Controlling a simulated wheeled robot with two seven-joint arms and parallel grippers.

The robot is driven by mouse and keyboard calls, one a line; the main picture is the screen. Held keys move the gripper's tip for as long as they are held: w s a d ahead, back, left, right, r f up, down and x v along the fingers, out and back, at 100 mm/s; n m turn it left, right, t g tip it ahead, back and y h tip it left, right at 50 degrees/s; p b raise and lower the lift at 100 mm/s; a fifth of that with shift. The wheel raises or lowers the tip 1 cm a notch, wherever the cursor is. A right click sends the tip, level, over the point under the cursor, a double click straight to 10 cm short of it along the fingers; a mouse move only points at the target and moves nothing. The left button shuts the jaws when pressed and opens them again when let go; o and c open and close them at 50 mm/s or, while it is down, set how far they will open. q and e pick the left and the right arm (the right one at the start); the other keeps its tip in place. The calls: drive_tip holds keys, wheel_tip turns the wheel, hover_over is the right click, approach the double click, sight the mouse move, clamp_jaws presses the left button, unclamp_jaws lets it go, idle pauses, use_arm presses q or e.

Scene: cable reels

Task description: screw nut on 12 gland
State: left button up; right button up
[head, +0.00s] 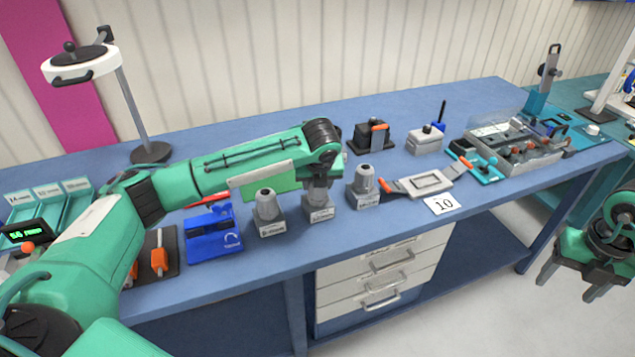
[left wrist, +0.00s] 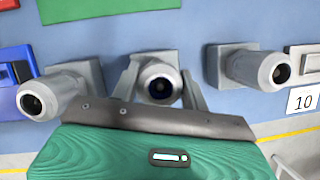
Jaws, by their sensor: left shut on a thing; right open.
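Three grey glands with domed nuts stand in a row on blocks: a left one (head: 267,212), a middle one (head: 319,208) and a right one (head: 365,187). Their small labels are too blurred to read. My left gripper (head: 320,190) points down over the middle gland and hides its top. In the left wrist view its two fingers lie on either side of the middle gland's nut (left wrist: 159,83), shut on it. The left gland (left wrist: 45,98) and right gland (left wrist: 258,70) stand apart from the fingers. My right gripper (head: 580,278) is open and empty, off the table at the right.
A card reading 10 (head: 443,204) and an orange-handled grey frame (head: 425,183) lie right of the glands. A blue device (head: 214,232) stands to their left, and a green board (head: 272,178) behind them. A lamp (head: 140,100) stands back left.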

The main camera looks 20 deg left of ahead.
use_arm(q)
drive_tip(key=m+h, duration=0.1)
drive_tip(key=m, duration=0.1)
drive_tip(key=m+h, duration=0.1)
drive_tip(key=m, duration=0.2)
drive_tip(key=shift+t, duration=0.4)
drive_tip(key=m+h, duration=0.1)
drive_tip(key=m, duration=0.2)
drive_tip(key=m+h, duration=0.1)
drive_tip(key=m, duration=0.2)
drive_tip(key=shift+r+g, duration=0.1)
drive_tip(key=shift+g, duration=0.2)
drive_tip(key=o, duration=1)
drive_tip(key=shift+a, duration=0.15)
drive_tip(key=shift+c, duration=0.2)
